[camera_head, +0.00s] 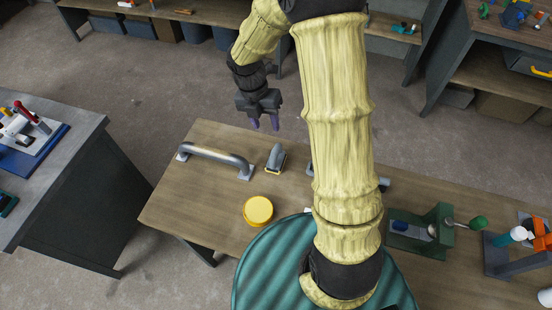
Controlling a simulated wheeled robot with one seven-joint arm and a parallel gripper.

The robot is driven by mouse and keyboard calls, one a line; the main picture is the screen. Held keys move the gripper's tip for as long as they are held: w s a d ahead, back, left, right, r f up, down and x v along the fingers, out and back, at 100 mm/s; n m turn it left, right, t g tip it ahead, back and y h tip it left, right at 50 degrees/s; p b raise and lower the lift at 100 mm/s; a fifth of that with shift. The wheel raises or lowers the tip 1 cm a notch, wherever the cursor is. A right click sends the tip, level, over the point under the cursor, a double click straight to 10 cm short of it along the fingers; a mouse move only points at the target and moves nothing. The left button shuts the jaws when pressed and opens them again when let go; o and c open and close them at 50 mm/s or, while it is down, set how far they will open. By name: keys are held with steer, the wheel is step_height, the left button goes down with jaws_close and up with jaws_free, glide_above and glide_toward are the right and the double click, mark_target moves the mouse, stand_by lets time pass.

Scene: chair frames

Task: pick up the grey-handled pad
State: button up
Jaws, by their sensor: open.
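The grey-handled pad (276,158) stands on the wooden table, near its far edge. It has a grey upright handle and a darker base with a yellowish edge. My gripper (264,124) hangs above and a little left of the pad in the picture, pointing down. Its purple-tipped fingers are apart with nothing between them. A gap shows between the fingertips and the pad.
A grey bar handle (215,157) lies left of the pad. A yellow round tin (258,210) sits nearer. My arm hides the table's middle, with a partly covered grey object there. A green vise-like tool (420,230) stands right. The table's left front (185,212) is clear.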

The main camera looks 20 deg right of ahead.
mark_target(275, 149)
steer(key=f, duration=0.2)
steer(key=d+f, duration=0.1)
steer(key=f, duration=0.2)
steer(key=s+f+p, duration=0.1)
steer(key=f, duration=0.2)
steer(key=shift+d+f, duration=0.2)
steer(key=shift+f, duration=0.25)
steer(key=shift+d, duration=0.1)
steer(key=shift+s+d+f+p, duration=0.1)
steer(key=shift+d+f+p, duration=0.15)
steer(key=shift+f, duration=0.6)
steer(key=shift+d+f+p, duration=0.15)
steer(key=shift+f+p, duration=0.15)
steer(key=shift+f, duration=0.55)
steer(key=shift+s+d+f+p, duration=0.1)
steer(key=shift+d+f+p, duration=0.15)
steer(key=shift+f, duration=0.6)
jaws_close()
steer(key=shift+r, duration=0.1)
